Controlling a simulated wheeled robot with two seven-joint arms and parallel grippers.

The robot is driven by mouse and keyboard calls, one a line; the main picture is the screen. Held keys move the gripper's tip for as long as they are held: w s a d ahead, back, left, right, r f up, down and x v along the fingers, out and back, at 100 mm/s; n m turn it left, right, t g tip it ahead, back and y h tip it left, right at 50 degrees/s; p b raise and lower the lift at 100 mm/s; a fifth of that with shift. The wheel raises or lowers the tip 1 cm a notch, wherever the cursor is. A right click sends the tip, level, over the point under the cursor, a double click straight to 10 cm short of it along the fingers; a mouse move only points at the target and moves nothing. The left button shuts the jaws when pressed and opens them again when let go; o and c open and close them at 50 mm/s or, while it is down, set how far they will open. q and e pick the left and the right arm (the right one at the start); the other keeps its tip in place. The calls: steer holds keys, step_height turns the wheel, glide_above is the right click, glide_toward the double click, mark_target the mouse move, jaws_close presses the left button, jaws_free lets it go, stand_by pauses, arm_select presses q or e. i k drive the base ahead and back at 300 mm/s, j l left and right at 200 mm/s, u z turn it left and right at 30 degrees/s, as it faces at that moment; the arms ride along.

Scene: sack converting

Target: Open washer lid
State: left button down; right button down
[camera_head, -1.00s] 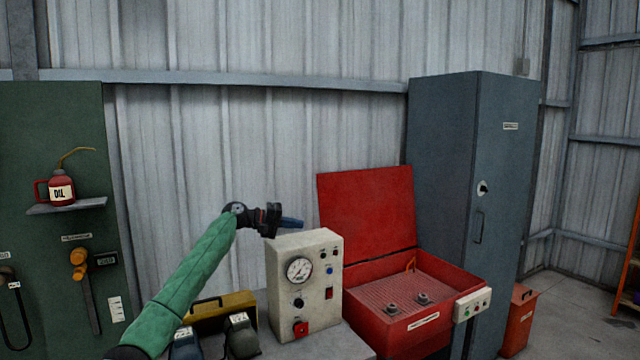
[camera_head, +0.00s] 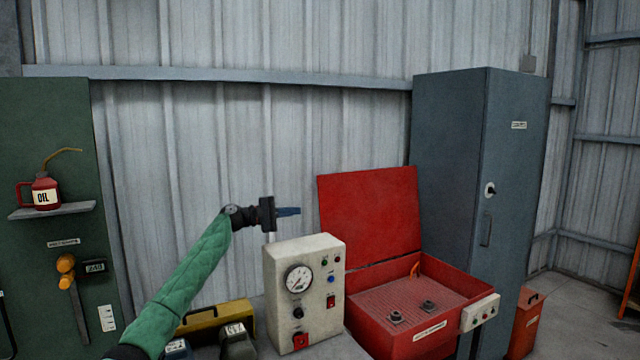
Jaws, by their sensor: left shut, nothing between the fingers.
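The red washer (camera_head: 405,335) stands right of centre. Its red lid (camera_head: 369,214) is raised, standing upright at the back of the tub against the wall side. Inside the tub is a perforated tray (camera_head: 380,303) with two small dark parts on it. My left gripper (camera_head: 297,211), on the green-sleeved arm, is shut and empty. It hangs in the air above the grey gauge box, just left of the lid, pointing right. I cannot tell whether its tips touch the lid edge; a small gap seems to show. My right gripper is not in view.
A gauge box (camera_head: 305,292) with knobs stands left of the washer. A yellow toolbox (camera_head: 216,317) and dark containers (camera_head: 238,343) sit near my arm. A tall grey cabinet (camera_head: 450,170) stands behind the washer at the right. A green board with an oil can (camera_head: 41,193) is at left.

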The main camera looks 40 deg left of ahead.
mark_target(375, 213)
steer(key=i+j, duration=0.5)
steer(key=j, duration=0.15)
steer(key=i+j, duration=0.45)
steer(key=j, duration=0.2)
